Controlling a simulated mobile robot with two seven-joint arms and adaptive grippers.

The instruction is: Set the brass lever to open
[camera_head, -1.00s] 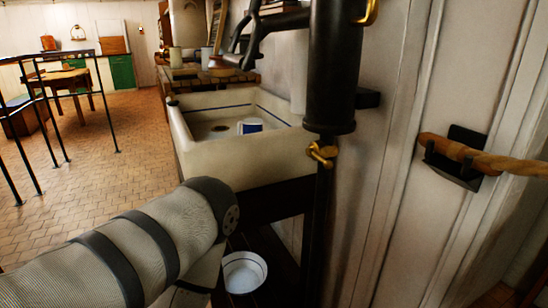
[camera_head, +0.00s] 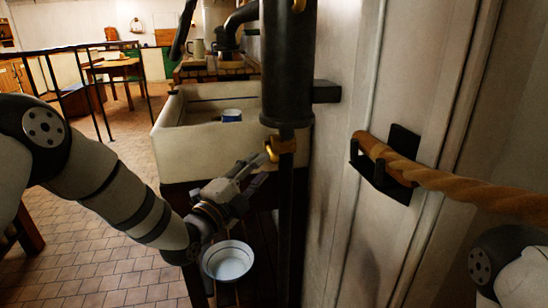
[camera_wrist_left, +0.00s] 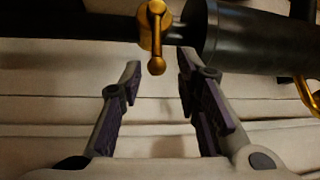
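The brass lever (camera_head: 282,146) sits on the thin dark pipe just below the thick black pump cylinder (camera_head: 287,60). In the left wrist view the lever (camera_wrist_left: 156,34) sticks out across the pipe, its round end toward the gripper. My left gripper (camera_head: 263,168) is beside the lever, to its lower left. In the left wrist view its two fingers (camera_wrist_left: 158,68) are apart, with the lever's round end in line with the gap between the tips. Nothing is held, and I cannot tell whether a finger touches the lever. My right gripper is out of view.
A white sink (camera_head: 195,150) with a blue-and-white mug (camera_head: 232,115) stands behind the gripper. A white bowl (camera_head: 229,262) is below the forearm. The tiled floor at left is partly open.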

